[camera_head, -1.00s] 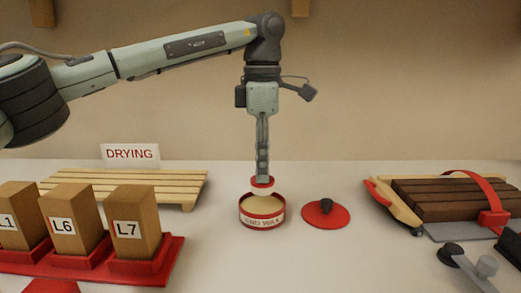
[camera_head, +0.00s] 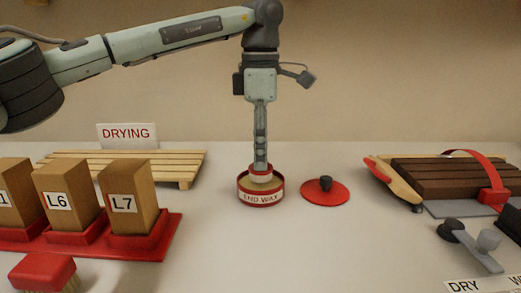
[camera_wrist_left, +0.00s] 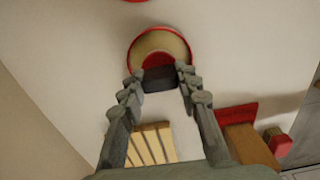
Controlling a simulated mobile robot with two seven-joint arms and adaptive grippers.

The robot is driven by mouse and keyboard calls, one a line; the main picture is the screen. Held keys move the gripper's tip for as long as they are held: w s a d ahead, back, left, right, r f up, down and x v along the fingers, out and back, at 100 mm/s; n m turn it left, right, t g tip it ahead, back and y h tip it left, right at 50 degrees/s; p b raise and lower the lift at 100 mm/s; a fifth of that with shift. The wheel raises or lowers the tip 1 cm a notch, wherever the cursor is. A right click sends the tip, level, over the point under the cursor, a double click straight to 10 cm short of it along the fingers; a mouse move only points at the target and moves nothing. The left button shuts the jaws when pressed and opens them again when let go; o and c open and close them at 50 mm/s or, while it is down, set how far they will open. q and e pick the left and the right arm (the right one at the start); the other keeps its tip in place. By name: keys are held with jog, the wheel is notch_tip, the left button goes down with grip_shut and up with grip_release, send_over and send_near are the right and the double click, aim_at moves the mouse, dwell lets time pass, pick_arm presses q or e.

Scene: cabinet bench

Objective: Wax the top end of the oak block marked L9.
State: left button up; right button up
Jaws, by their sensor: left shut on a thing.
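My left gripper (camera_head: 260,163) points straight down, shut on the dark handle of a small red-topped applicator (camera_head: 261,170). The applicator's lower part is inside the open tin labelled END WAX (camera_head: 261,197). In the left wrist view, the dark handle (camera_wrist_left: 158,80) lies between the fingers, and the red part is over the tan wax inside the red-rimmed tin (camera_wrist_left: 134,46). Whether it touches the wax I cannot tell. Oak blocks marked L6 (camera_head: 66,190) and L7 (camera_head: 130,190) stand upright in red holders; one at the left edge is cut off. No L9 label shows. My right gripper is out of view.
A red lid (camera_head: 325,194) with a dark knob lies right of the tin. A slatted rack (camera_head: 165,165) with a DRYING sign (camera_head: 127,136) stands behind the blocks. A red-backed brush (camera_head: 42,271) is at front left. Dark wood under a red strap (camera_head: 440,178) is at right.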

pick_arm(q)
jog(key=shift+f, duration=0.5)
dwell(0.8)
jog(key=shift+f, duration=0.1)
dwell(1.4)
notch_tip(320, 180, up, 3)
jog(key=p, duration=0.2)
jog(key=shift+p, duration=0.3)
jog(key=shift+r, duration=2.05)
